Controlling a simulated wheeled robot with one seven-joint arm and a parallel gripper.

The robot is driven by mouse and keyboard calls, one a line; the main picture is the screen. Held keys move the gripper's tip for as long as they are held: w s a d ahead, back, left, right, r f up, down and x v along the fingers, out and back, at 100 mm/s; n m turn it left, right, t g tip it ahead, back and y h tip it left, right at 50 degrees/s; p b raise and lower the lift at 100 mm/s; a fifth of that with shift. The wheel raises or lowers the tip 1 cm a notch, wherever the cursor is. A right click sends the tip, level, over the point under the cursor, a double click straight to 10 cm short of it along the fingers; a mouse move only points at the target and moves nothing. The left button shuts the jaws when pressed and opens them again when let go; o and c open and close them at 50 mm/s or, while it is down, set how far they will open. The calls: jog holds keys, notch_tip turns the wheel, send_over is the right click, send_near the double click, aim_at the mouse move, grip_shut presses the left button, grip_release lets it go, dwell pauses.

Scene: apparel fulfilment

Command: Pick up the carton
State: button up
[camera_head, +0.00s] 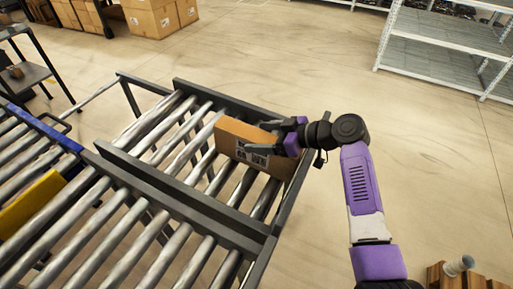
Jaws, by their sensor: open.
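My gripper (268,143) reaches in from the right. Its dark fingers are spread at the carton, one above the top edge and one in front of the label side. The gripper is open. The far finger and the carton's right end are partly hidden by the gripper's purple body, so I cannot tell whether the fingers touch the carton.
Dark metal side rails (165,199) border the rollers. A blue-edged conveyor with a yellow part (32,203) stands at the left. Stacked boxes (152,17) are at the back left, white shelves (445,45) at the back right. The floor beyond the conveyor is clear.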

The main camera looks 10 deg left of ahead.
jog(key=shift+a, duration=0.1)
jog(key=shift+c, duration=0.5)
grip_shut()
